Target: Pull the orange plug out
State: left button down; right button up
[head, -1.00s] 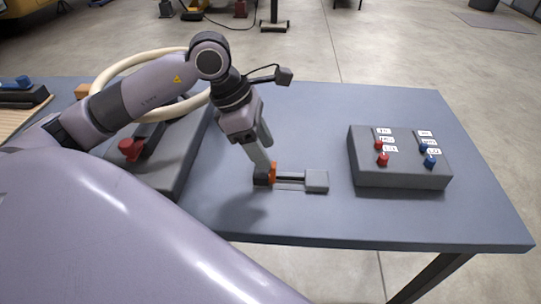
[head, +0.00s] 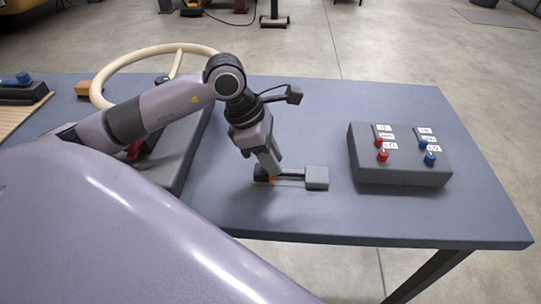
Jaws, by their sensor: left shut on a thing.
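A dark bar runs right from there to a grey block (head: 317,177) on the blue-grey table. My left gripper (head: 273,171) points down and is shut on the orange plug, low over the table; its fingers hide most of it. I cannot tell whether the plug is still seated in the dark piece. My right gripper is not in view.
A grey box (head: 400,172) with red and blue knobs and white labels stands at right on the table (head: 400,220). A cream ring (head: 100,82) and a dark grey base (head: 190,150) are at left behind my arm. The table's front right is clear.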

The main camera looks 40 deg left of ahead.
pick_arm(q)
jog(key=d, duration=0.1)
jog(key=w+d, duration=0.1)
jog(key=shift+w+d, duration=0.25)
jog(key=shift+d, duration=0.15)
jog(key=c, duration=1.2)
grip_release()
jog(key=shift+o, duration=1.4)
jog(key=shift+w+d, duration=0.1)
jog(key=shift+w, duration=0.05)
jog(key=v, duration=0.7)
jog(key=shift+r+b, duration=0.1)
jog(key=shift+b, duration=0.3)
